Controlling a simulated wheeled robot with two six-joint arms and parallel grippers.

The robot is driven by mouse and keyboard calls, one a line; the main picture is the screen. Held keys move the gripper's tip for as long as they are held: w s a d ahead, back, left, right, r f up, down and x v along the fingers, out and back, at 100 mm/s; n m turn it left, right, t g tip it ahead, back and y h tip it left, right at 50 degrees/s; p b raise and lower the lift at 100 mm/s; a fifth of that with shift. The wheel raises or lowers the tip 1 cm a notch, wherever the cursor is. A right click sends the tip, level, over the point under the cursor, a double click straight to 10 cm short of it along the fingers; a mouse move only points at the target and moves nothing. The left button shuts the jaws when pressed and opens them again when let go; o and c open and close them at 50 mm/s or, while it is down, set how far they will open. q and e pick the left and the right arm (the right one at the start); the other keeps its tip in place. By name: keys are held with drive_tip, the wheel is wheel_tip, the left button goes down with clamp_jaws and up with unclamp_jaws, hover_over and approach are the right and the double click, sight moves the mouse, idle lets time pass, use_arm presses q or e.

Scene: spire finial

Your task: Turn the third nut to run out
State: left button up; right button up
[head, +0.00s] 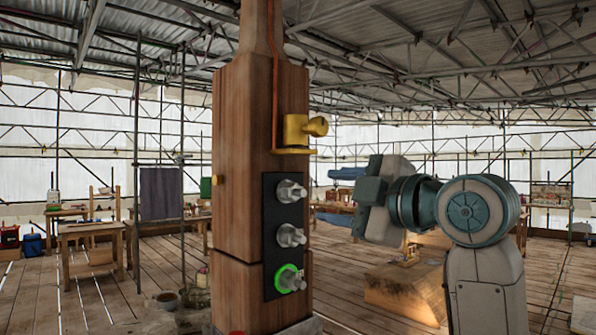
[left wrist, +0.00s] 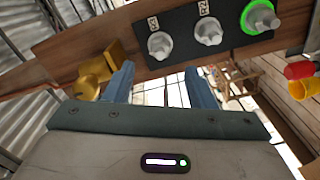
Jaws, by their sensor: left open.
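The third nut (head: 290,280), grey with a bright green ring around it, is the lowest of three on a black plate (head: 270,240) on the wooden spire post (head: 240,140). It also shows at the upper right of the left wrist view (left wrist: 262,18). The first nut (head: 290,192) and second nut (head: 290,236) sit above it. My left gripper (head: 368,197) is to the right of the post, apart from the nuts. In the left wrist view its two blue fingers (left wrist: 160,80) are spread with nothing between them. My right gripper is not in view.
A brass bracket (head: 297,132) with a knob juts from the post above the plate; it shows near the left finger in the wrist view (left wrist: 98,72). A wooden crate (head: 405,290) stands on the plank floor at right. Workbenches (head: 90,232) stand far behind.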

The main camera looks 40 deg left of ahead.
sight(296, 193)
use_arm(q)
drive_tip(key=a+p, duration=0.3)
drive_tip(key=a, duration=0.1)
drive_tip(key=a+p, duration=0.2)
drive_tip(key=a, duration=0.2)
drive_tip(key=shift+w+a+p, duration=0.2)
drive_tip(key=shift+a+p, duration=0.1)
drive_tip(key=shift+p, duration=0.1)
drive_tip(key=c, duration=1)
